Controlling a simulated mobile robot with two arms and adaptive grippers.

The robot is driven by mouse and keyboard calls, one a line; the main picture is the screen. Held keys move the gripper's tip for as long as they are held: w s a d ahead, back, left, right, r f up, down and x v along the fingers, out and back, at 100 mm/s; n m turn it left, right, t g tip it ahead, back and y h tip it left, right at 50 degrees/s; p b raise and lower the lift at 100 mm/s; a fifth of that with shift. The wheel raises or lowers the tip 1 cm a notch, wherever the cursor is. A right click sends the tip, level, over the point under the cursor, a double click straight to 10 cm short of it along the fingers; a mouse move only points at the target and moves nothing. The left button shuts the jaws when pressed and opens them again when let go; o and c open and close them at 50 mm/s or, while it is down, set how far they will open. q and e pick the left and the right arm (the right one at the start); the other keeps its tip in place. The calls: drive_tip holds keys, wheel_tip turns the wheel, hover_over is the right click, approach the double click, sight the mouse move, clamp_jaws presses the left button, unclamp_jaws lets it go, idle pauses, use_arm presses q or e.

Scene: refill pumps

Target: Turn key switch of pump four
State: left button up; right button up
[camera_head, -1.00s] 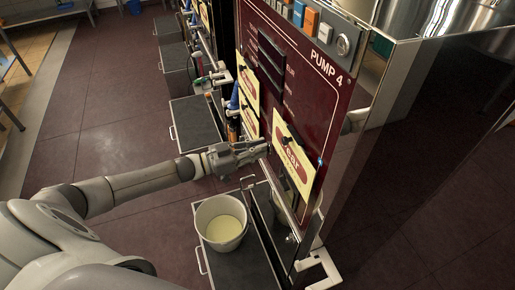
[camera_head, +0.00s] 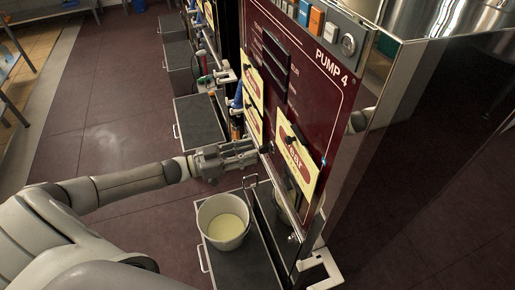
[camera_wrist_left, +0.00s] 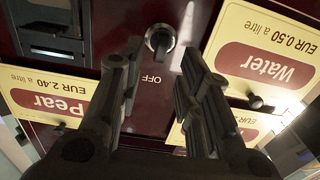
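Pump four is a dark red panel marked PUMP 4 (camera_head: 328,62). In the left wrist view its key switch (camera_wrist_left: 160,40) is a round metal lock with a dark key or knob, beside the word OFF (camera_wrist_left: 152,79), which reads upside down. My left gripper (camera_wrist_left: 162,58) is open and empty, with one dark finger on each side below the switch. The fingers look apart from the switch. In the head view my left gripper (camera_head: 256,150) points at the panel, left of the Pear sign (camera_head: 297,160). My right gripper is out of view.
A white bucket (camera_head: 204,222) with pale liquid stands on a dark tray below my left gripper. A Water sign (camera_wrist_left: 264,62) and a Pear sign flank the switch. Buttons and a round metal knob (camera_head: 348,45) sit at the panel top. Open floor lies left.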

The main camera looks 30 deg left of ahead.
use_arm(q)
drive_tip(key=v, duration=0.7)
drive_tip(key=shift+s+a, duration=0.1)
drive_tip(key=shift+s, duration=0.05)
idle(0.3)
drive_tip(key=s+a+f+n+g+y, duration=0.1)
drive_tip(key=s+f+n+y, duration=0.15)
drive_tip(key=f, duration=0.75)
drive_tip(key=s+a+f+n+g+y, duration=0.1)
drive_tip(key=s+a+f+y, duration=0.2)
drive_tip(key=f, duration=0.7)
drive_tip(key=s+f+n+g+y, duration=0.1)
drive_tip(key=s+f+n+y, duration=0.3)
drive_tip(key=f, duration=0.7)
drive_tip(key=s+d+f+m+g+y, duration=0.25)
drive_tip(key=s+d+f+g, duration=0.2)
drive_tip(key=s+f, duration=0.8)
drive_tip(key=s+d+f+g, duration=0.2)
drive_tip(key=s+d, duration=0.3)
drive_tip(key=s, duration=0.3)
drive_tip(key=s+d+f+g, duration=0.3)
drive_tip(key=s+d, duration=0.3)
drive_tip(key=s, duration=0.2)
drive_tip(key=shift+s+n, duration=0.3)
drive_tip(key=shift+n, duration=0.1)
